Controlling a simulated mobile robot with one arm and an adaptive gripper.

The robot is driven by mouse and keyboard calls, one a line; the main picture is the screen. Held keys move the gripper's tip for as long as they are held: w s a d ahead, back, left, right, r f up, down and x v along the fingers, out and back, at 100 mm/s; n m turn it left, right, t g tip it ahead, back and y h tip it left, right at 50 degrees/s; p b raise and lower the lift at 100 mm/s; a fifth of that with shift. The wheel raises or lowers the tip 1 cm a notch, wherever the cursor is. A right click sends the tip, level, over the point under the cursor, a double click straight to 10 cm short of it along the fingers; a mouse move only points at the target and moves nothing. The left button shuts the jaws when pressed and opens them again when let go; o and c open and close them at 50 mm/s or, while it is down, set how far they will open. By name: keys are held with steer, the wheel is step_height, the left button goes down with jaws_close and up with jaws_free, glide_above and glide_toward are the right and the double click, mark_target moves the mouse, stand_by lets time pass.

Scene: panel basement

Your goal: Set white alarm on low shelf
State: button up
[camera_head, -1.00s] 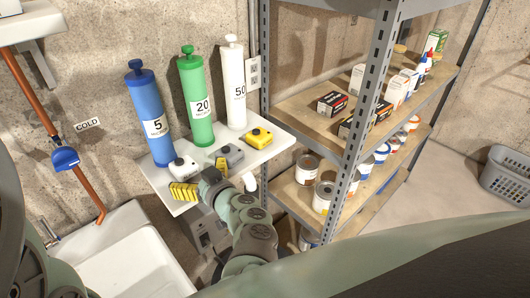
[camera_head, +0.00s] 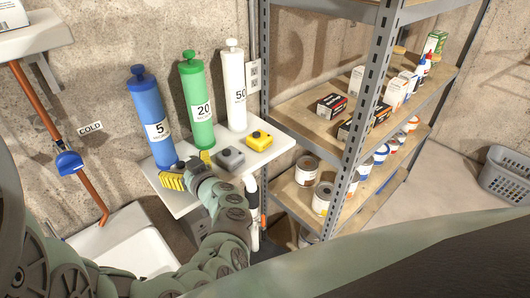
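The white alarm is hidden behind my gripper, on the small white wall shelf (camera_head: 274,150). My gripper (camera_head: 190,169) is over the left front part of this shelf. Its yellow fingers are apart, one at the front left and one at the back right. Whether they touch the alarm cannot be seen. A grey alarm (camera_head: 230,158) sits just right of the gripper and a yellow alarm (camera_head: 258,140) further right. The metal rack to the right has a middle board (camera_head: 292,117) and a lower board (camera_head: 286,188).
Blue (camera_head: 151,115), green (camera_head: 196,100) and white (camera_head: 235,88) cylinders stand behind the alarms. Boxes fill parts of the rack's middle board, and paint cans (camera_head: 306,168) its lower one. A rack post (camera_head: 362,110) stands in front. A sink (camera_head: 125,240) is below left.

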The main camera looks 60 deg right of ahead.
mark_target(185, 168)
steer(key=c, duration=1)
steer(key=shift+s+r, duration=0.1)
steer(key=shift+s, duration=0.05)
steer(key=shift+s+a+r, duration=0.1)
steer(key=shift+r, duration=0.05)
step_height(185, 168, up, 7)
steer(key=shift+f, duration=0.2)
steer(key=f+v, duration=0.1)
steer(key=v, duration=0.5)
steer(key=f+v, duration=0.1)
steer(key=v, duration=0.6)
steer(key=f+v, duration=0.1)
steer(key=v, duration=0.5)
steer(key=shift+s+a, duration=0.15)
steer(key=shift+s, duration=0.2)
